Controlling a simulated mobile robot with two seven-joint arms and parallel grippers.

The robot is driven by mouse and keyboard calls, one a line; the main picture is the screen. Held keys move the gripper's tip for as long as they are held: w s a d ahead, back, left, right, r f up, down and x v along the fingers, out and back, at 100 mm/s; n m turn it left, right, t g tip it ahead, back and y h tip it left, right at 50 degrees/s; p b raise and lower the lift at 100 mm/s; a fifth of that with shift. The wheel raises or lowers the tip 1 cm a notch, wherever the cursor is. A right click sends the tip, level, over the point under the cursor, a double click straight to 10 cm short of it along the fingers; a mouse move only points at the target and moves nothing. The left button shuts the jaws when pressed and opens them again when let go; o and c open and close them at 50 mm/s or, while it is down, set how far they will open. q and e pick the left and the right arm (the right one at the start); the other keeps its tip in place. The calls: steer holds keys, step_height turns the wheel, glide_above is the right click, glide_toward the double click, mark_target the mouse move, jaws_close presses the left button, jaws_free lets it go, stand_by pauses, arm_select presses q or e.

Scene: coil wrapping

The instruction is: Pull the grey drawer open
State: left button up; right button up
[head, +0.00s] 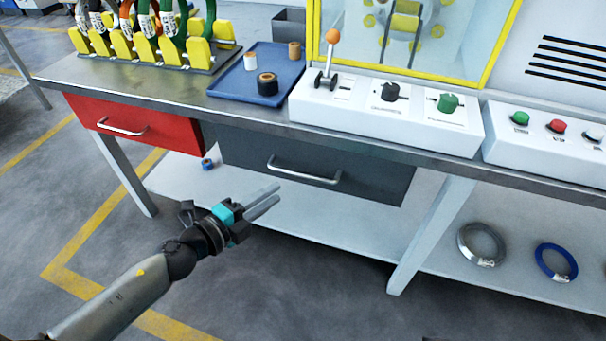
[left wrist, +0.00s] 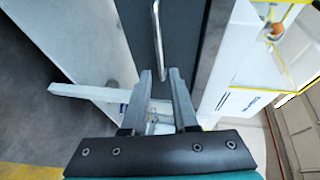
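The grey drawer (head: 345,174) sits shut under the front edge of the workbench, with a silver bar handle (head: 304,171) across its front. My left gripper (head: 270,200) is in front of the drawer, lower than the handle and a little to its left in the head view. Its two fingers are apart with nothing between them. In the left wrist view, the fingers (left wrist: 160,88) point toward the drawer front (left wrist: 178,30), and the handle (left wrist: 158,38) stands beyond the fingertips, not touched. My right gripper is not in view.
A red drawer (head: 140,122) is to the left. A blue tray (head: 235,87) and a white control box (head: 385,112) with a lever stand on the bench (head: 130,84). A table leg (head: 430,236) stands right of the drawer. Coils (head: 482,243) lie on the lower shelf. The floor in front is clear.

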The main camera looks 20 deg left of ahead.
mark_target(301, 176)
arm_select(q)
steer(key=x, duration=0.9)
steer(key=shift+w+d+b, duration=0.15)
steer(key=shift+w+b, duration=0.2)
steer(key=shift+w+d+f, duration=0.15)
steer(key=shift+w+d, duration=0.05)
steer(key=shift+w, duration=0.25)
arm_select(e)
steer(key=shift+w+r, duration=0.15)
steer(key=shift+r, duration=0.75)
arm_select(q)
jaws_close()
